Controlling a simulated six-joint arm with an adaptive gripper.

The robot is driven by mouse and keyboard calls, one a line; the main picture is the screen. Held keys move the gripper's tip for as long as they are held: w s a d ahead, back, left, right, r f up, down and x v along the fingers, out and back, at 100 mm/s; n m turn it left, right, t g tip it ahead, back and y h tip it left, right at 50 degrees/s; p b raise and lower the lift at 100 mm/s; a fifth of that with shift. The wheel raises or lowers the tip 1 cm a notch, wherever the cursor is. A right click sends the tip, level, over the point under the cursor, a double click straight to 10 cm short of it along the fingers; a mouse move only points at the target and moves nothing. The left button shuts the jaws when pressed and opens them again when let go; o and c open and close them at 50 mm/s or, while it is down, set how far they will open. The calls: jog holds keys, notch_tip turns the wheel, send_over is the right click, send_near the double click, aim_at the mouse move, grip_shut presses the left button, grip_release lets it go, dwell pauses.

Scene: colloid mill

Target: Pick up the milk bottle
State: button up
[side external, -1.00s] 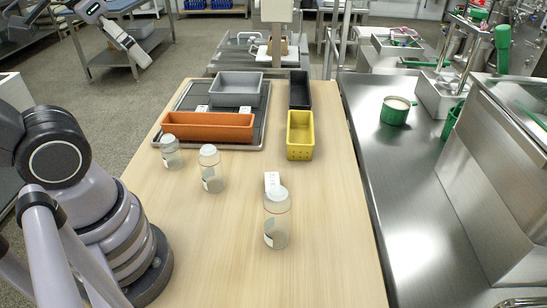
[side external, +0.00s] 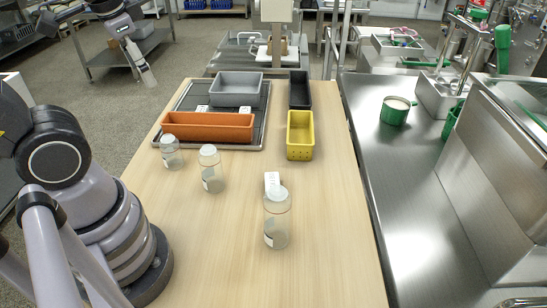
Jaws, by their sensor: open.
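Three clear bottles with pale lids and labels stand upright on the wooden table (side external: 215,265). One bottle (side external: 277,220) is nearest the camera, one (side external: 210,170) is farther left, and a smaller one (side external: 171,152) stands by the orange bin. I cannot tell from the labels which is the milk bottle. My gripper (side external: 149,78) hangs from my wrist at the upper left, open, beyond the table's left edge and well apart from the bottles. Its fingers are small and hard to make out, and nothing shows in them.
An orange bin (side external: 208,128) and a grey bin (side external: 237,86) sit on a dark tray (side external: 179,105). A yellow bin (side external: 300,135) and a black bin (side external: 299,88) stand beside it. A white block (side external: 271,179) lies behind the nearest bottle. The table's front is clear.

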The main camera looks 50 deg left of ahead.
aim_at(170, 142)
jog(key=w+a+f+m+g+y, duration=0.1)
jog(key=w+a+f+m+y, duration=0.1)
jog(key=a+f+m+y, duration=0.5)
jog(key=w+f+m+y, duration=0.1)
jog(key=w+f+m, duration=0.3)
jog(key=f, duration=0.6)
jog(key=w+a+f+m+g+y, duration=0.1)
jog(key=a+f+m+y, duration=0.3)
jog(key=f+m, duration=0.4)
jog(key=shift+n, duration=0.6)
jog(key=x, duration=0.2)
jog(key=f+x, duration=0.1)
jog(key=x, duration=0.5)
jog(key=shift+w+d+f, duration=0.15)
jog(key=shift+w+f, duration=0.05)
jog(key=shift+r+x, duration=0.15)
jog(key=shift+x, duration=1.3)
jog(key=shift+r+x, duration=0.1)
jog(key=shift+x, duration=1.35)
jog(key=c, duration=1)
